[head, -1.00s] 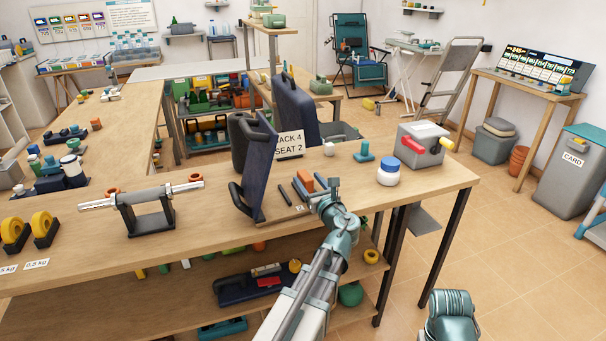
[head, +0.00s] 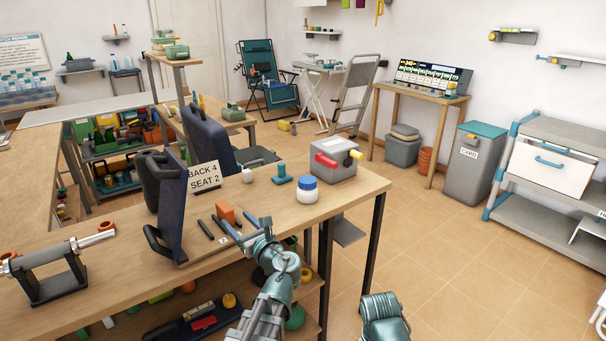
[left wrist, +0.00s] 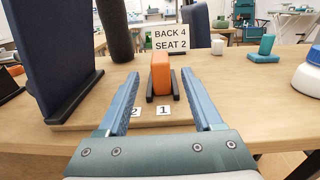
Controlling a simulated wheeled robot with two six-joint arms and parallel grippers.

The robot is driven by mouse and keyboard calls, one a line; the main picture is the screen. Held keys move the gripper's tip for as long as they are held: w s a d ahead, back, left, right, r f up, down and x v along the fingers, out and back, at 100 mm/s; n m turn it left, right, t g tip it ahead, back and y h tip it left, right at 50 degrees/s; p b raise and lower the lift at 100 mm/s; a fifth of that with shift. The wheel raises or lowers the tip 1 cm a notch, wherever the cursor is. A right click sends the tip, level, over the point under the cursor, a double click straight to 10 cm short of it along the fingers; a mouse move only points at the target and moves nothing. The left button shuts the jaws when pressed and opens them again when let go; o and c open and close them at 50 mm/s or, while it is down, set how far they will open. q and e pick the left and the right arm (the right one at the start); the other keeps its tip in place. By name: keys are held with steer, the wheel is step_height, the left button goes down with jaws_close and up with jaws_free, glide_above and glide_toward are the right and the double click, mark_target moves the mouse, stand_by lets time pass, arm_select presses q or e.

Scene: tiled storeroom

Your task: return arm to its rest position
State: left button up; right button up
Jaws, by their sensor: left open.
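My left gripper (head: 238,225) is over the near part of the wooden workbench (head: 330,200), with its blue fingers spread. In the left wrist view the open fingers (left wrist: 161,82) point at an orange block (left wrist: 161,74). The block stands between two dark rails, around the level of the fingertips, with a clear gap on each side. The orange block (head: 226,212) also shows just beyond the gripper in the head view. Nothing is held. The right gripper is not in view.
A dark blue upright panel (head: 172,210) stands left of the gripper, by a "BACK 4 SEAT 2" sign (head: 204,177). A white jar (head: 307,190), a teal piece (head: 282,175) and a grey box (head: 334,164) stand to the right. Open tiled floor (head: 460,260) lies beyond the bench.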

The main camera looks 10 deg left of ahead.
arm_select(q)
steer(key=s+d+n+g+h+p, duration=0.5)
steer(key=s+d+n+p, duration=0.5)
steer(key=d, duration=0.3)
steer(key=s+d+r+n+g+h+p, duration=0.1)
steer(key=s+d+n+g+h+p, duration=0.5)
steer(key=d+p, duration=0.7)
steer(key=s+d+n+h, duration=0.1)
steer(key=s+n+h, duration=0.1)
steer(key=s+n, duration=0.2)
steer(key=shift+d+n, duration=0.3)
steer(key=shift+n, duration=0.6)
